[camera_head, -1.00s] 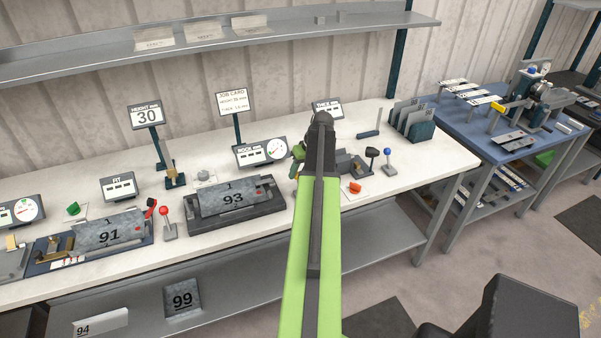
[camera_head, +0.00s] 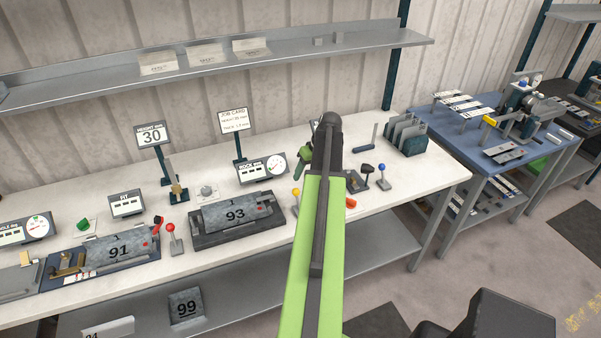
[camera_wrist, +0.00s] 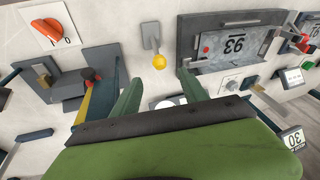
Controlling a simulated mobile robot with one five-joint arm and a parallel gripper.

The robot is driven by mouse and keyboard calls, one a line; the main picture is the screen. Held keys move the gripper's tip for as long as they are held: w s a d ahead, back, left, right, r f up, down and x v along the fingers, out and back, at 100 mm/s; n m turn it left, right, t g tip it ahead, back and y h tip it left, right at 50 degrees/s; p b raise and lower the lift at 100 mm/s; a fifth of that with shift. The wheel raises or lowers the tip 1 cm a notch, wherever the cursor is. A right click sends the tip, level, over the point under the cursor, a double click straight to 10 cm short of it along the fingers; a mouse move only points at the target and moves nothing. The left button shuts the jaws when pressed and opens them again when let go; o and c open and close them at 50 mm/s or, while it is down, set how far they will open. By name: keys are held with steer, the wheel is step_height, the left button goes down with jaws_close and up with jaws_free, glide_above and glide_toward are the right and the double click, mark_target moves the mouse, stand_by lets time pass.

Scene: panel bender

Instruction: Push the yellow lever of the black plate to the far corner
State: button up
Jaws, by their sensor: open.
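The yellow lever, a yellow ball on a short stem, shows just left of my arm in the head view (camera_head: 296,192). In the wrist view the yellow lever (camera_wrist: 159,62) stands on a small grey base, just beyond and between my fingertips, apart from both. The black plate (camera_head: 197,243) lies to its left on the white bench and bears a grey part marked 93; it is at the upper right in the wrist view (camera_wrist: 186,42). My gripper (camera_wrist: 159,76) is open and empty. In the head view my arm partly hides it.
A red lever (camera_head: 171,229) and a blue lever (camera_head: 383,170) stand on the white bench (camera_head: 140,270). A dark device with a black knob and yellow bar (camera_wrist: 84,103) is close beside my left finger in the wrist view. A dial gauge (camera_head: 275,166) stands behind.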

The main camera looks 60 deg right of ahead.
steer(key=p+v, duration=0.5)
steer(key=v, duration=0.2)
steer(key=shift+s+r+p, duration=0.15)
steer(key=shift+r+p, duration=0.15)
steer(key=shift+r, duration=0.05)
steer(key=w+a+f+n+g+b, duration=0.1)
steer(key=w+a+f+b, duration=0.2)
steer(key=w+a, duration=0.5)
steer(key=w+a+f+n+g+b, duration=0.1)
steer(key=w+a+f+b, duration=0.3)
steer(key=a, duration=0.8)
steer(key=w+a+f+n+b, duration=0.1)
steer(key=w+a+f+b, duration=0.15)
steer(key=w+a, duration=0.6)
steer(key=a+f+n+g+b, duration=0.1)
steer(key=a+f+b, duration=0.2)
steer(key=a, duration=1.3)
steer(key=s+a+f+n+b, duration=0.1)
steer(key=a+f+b, duration=0.3)
steer(key=a, duration=1.2)
steer(key=shift+a+f+n+g+h, duration=0.3)
steer(key=shift+f+g+h, duration=0.1)
steer(key=shift+f, duration=0.45)
